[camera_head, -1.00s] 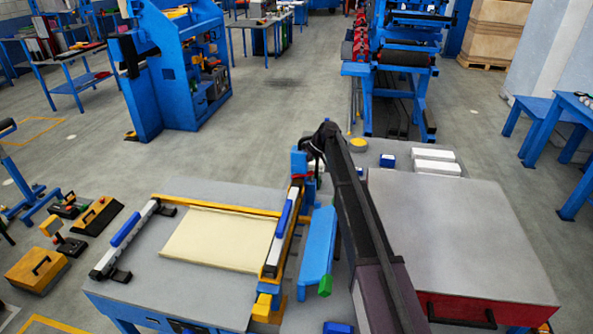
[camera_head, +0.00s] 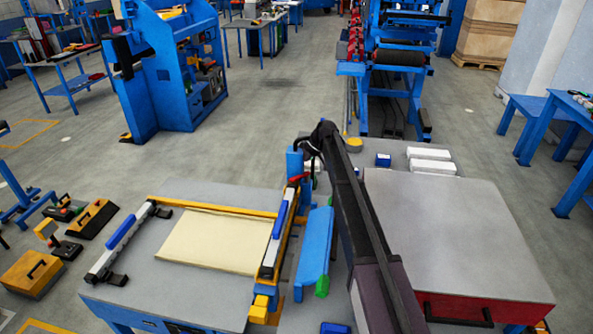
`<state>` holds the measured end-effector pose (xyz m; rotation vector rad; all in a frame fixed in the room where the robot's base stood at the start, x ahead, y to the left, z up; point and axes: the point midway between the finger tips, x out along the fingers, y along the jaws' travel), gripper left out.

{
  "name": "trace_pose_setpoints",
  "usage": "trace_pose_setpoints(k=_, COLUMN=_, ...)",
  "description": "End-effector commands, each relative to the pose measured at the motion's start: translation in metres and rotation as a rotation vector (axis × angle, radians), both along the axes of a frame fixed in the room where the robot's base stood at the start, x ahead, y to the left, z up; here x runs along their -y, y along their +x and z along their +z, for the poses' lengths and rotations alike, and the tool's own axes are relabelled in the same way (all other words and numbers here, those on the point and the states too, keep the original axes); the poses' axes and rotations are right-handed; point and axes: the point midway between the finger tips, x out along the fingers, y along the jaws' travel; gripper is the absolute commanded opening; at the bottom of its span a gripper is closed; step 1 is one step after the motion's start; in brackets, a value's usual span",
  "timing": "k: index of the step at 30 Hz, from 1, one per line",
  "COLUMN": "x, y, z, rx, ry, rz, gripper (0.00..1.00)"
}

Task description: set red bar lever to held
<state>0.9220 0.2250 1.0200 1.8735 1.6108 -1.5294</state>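A small red piece (camera_head: 299,179), which may be the red bar lever, shows beside a blue post (camera_head: 294,163) at the far end of the right-hand clamp bar (camera_head: 277,232). It is partly covered, and its setting is too small to tell. The end of my arm, with my gripper (camera_head: 311,158), is dark and hangs close to the post and the red piece. My arm hides much of that area. I cannot tell whether the gripper touches the red piece, or whether its fingers are open or shut.
A cream panel (camera_head: 208,240) lies on the grey table between the right bar and a left bar (camera_head: 122,240) with a blue handle. A blue tray-like part (camera_head: 314,245) stands right of the right bar. A grey-topped red box (camera_head: 450,240) is farther right.

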Motion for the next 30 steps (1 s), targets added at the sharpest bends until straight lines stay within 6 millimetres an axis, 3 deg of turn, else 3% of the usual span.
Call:
trace_pose_setpoints(k=8, x=-0.021, y=0.022, z=0.002, rx=-0.001, ry=0.0, rz=-0.001, gripper=0.0)
trace_pose_setpoints(k=30, x=-0.019, y=0.066, z=0.067, rx=0.0, ry=0.0, rz=0.0, gripper=0.0)
